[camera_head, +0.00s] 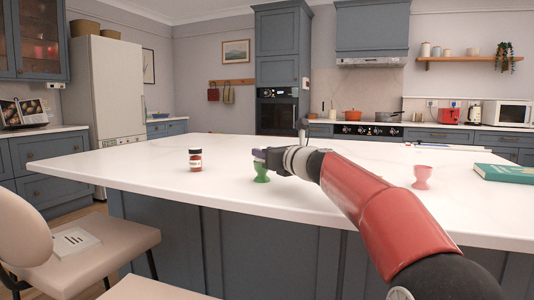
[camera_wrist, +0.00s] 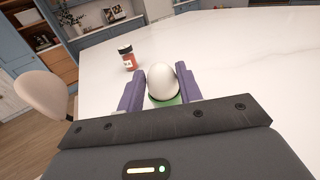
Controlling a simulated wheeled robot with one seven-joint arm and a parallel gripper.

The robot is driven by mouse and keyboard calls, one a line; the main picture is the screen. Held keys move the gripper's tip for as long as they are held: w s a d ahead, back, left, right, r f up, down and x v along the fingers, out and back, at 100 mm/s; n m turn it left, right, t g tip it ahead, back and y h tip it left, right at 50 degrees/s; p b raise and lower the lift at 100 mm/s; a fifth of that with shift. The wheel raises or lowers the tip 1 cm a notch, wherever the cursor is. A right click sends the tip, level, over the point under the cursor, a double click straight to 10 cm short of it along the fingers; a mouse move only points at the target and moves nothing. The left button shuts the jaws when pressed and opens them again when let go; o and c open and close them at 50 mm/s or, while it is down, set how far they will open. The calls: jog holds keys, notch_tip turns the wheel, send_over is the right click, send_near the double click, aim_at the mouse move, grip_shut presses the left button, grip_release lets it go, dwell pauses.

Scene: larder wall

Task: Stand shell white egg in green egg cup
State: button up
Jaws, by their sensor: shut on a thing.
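My gripper (camera_wrist: 161,92) is shut on the shell white egg (camera_wrist: 162,80), with a purple finger on each side of it in the wrist view. The green egg cup (camera_head: 261,173) stands upright on the white counter in the head view, right at my gripper (camera_head: 259,155). In the wrist view the green cup (camera_wrist: 168,101) shows just below the egg. The egg is at or just over the cup; I cannot tell whether it touches the cup. In the head view the egg is hidden by my gripper.
A spice jar with a red-brown content (camera_head: 195,160) stands left of the cup. A pink egg cup (camera_head: 422,177) and a green book (camera_head: 505,173) are to the right. The white counter (camera_head: 130,165) is clear around the jar. A beige chair (camera_head: 90,240) stands at the front left.

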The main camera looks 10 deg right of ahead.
jog(key=shift+w+f, duration=0.1)
jog(key=shift+f, duration=0.3)
jog(key=o, duration=0.6)
jog(key=shift+o, duration=1.2)
jog(key=shift+r, duration=0.15)
